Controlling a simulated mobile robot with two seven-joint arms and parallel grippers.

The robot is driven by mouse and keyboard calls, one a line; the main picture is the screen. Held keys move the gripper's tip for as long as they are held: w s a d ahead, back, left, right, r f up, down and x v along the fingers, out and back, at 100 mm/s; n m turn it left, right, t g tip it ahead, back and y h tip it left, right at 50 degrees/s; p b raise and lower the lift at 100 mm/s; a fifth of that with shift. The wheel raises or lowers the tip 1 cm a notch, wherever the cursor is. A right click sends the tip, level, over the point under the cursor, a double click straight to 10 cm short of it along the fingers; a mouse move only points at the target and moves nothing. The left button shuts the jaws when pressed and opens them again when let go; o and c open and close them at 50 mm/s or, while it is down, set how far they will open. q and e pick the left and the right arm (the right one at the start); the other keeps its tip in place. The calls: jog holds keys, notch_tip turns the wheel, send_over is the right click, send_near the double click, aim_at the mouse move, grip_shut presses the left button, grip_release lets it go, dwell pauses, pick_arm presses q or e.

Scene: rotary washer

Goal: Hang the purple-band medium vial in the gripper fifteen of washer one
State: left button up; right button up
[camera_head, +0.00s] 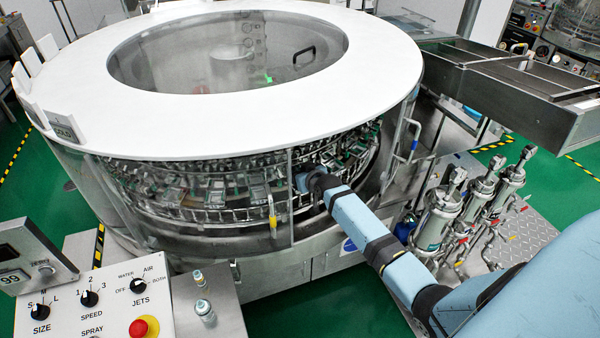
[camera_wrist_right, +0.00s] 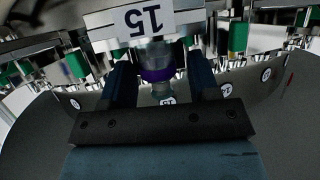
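The purple-band vial (camera_wrist_right: 158,72) is directly below the white plate numbered 15 (camera_wrist_right: 143,18) in the right wrist view. The plate's figures appear upside down. My right gripper (camera_wrist_right: 163,75) has one dark finger on each side of the vial. A narrow gap shows between the vial and the right-hand finger, and the left-hand finger is very close to it. The vial's upper end is hidden behind the plate. In the head view my right gripper (camera_head: 306,181) reaches into the washer (camera_head: 375,75) through its front opening; the vial cannot be made out there. My left gripper is out of view.
Two small vials (camera_head: 204,310) stand on the metal side table (camera_head: 225,318) beside the control panel (camera_head: 95,305). Other numbered washer grippers with green parts (camera_wrist_right: 238,38) crowd around the plate. Pump cylinders (camera_head: 440,215) stand right of the washer, near my right arm.

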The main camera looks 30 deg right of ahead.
jog(key=shift+r+p, duration=0.35)
jog(key=shift+r, duration=0.2)
jog(key=d+f+b+v, duration=0.1)
jog(key=v, duration=1.1)
jog(key=s+a+f+n+g+y, duration=0.1)
jog(key=s+a+f, duration=0.4)
jog(key=s+a, duration=0.7)
jog(key=s+a+f+n+g+y, duration=0.1)
jog(key=s+a+f, duration=0.5)
jog(key=s+a, duration=0.6)
jog(key=s+n+y, duration=0.1)
jog(key=s+y, duration=0.1)
jog(key=s, duration=0.1)
jog(key=shift+n, duration=0.3)
jog(key=shift+f, duration=0.2)
jog(key=shift+c, duration=1.3)
jog(key=shift+d, duration=0.1)
